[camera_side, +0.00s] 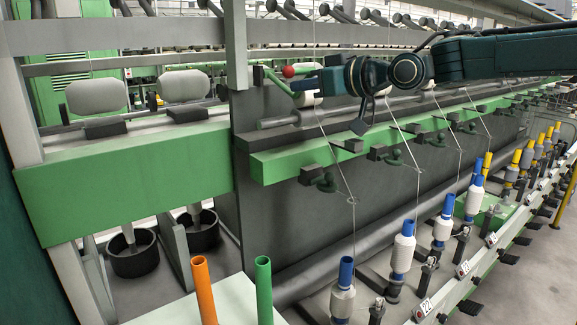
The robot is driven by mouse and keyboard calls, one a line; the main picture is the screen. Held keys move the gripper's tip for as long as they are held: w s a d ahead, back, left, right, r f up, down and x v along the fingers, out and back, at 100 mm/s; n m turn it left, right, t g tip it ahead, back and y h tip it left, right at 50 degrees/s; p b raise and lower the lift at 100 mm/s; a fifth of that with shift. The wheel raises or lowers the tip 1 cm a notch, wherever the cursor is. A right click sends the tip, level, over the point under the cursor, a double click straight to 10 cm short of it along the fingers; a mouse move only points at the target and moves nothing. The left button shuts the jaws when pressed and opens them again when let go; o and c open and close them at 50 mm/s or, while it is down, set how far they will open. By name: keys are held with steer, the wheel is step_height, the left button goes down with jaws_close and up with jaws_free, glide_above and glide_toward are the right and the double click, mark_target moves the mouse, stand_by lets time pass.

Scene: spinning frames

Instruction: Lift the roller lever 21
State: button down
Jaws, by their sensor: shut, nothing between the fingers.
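A green roller lever with a red ball on its end (289,71) shows at the upper middle, beside a white roller. I take it for roller lever 21, but no number is readable on it. My gripper (303,85) reaches in from the right, its fingers shut and empty. Its tip overlaps the area just right of and below the red ball. I cannot tell from this single view whether it touches the lever. The gripper body partly hides the rollers and bar behind it.
A green rail (420,120) with dark guides runs below the arm. Threads hang to white bobbins (402,254) on blue tubes. Numbered plates stand along the lower right. An orange tube (204,290) and a green tube (264,290) stand on a white surface in front.

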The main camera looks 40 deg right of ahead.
mark_target(303, 70)
steer(key=shift+w+r, duration=0.15)
steer(key=shift+r, duration=0.8)
steer(key=shift+w+r, duration=0.15)
steer(key=shift+r, duration=0.75)
stand_by(0.3)
steer(key=shift+w+r, duration=0.15)
steer(key=shift+r, duration=0.8)
steer(key=shift+w+r, duration=0.2)
steer(key=shift+r, duration=0.05)
steer(key=shift+w+r, duration=0.2)
steer(key=shift+r, duration=0.1)
steer(key=shift+w+r, duration=0.15)
steer(key=shift+r, duration=0.15)
steer(key=shift+w+r, duration=0.35)
steer(key=shift+r, duration=0.25)
steer(key=shift+w+r, duration=0.2)
steer(key=shift+r, duration=0.25)
stand_by(0.4)
